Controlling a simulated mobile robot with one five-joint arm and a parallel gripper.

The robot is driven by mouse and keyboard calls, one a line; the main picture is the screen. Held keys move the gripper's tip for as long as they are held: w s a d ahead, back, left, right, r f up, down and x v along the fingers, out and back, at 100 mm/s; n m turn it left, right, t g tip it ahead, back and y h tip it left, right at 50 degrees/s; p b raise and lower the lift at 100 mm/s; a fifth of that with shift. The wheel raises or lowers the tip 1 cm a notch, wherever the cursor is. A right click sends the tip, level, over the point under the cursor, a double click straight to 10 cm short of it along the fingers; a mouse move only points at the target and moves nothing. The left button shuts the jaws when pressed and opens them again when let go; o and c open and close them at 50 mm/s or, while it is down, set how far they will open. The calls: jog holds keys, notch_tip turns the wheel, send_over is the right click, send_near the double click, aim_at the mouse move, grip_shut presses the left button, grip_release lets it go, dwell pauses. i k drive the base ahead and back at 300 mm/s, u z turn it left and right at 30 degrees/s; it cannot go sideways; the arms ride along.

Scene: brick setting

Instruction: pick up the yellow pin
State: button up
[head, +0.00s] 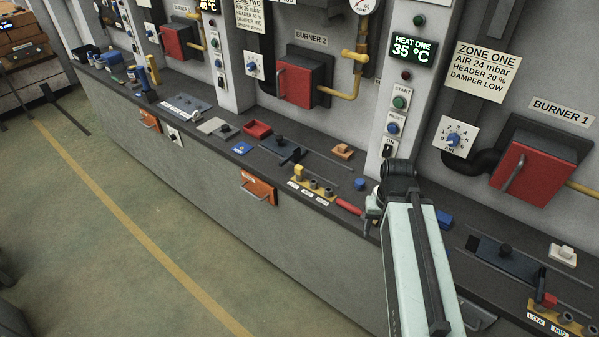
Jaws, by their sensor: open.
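The yellow pin (298,171) stands upright in the leftmost spot of a small yellow-edged block (318,193) with dark round holes and white labels, on the dark counter ledge. My gripper (371,212) is to the right of the block and pin, apart from the pin, low over the ledge near a red handle-like object (348,206). It is small and partly hidden by my arm; it is open, and I see nothing held in it.
The dark ledge carries a slider plate (281,147), a red tray (257,130), an orange block (342,151) and a blue block (444,219). A second block with a red pin (549,299) is at lower right. The floor at left is open.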

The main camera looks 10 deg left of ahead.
aim_at(298, 170)
jog(key=u, duration=1.75)
jog(key=i, duration=0.9)
jog(key=u, duration=0.7)
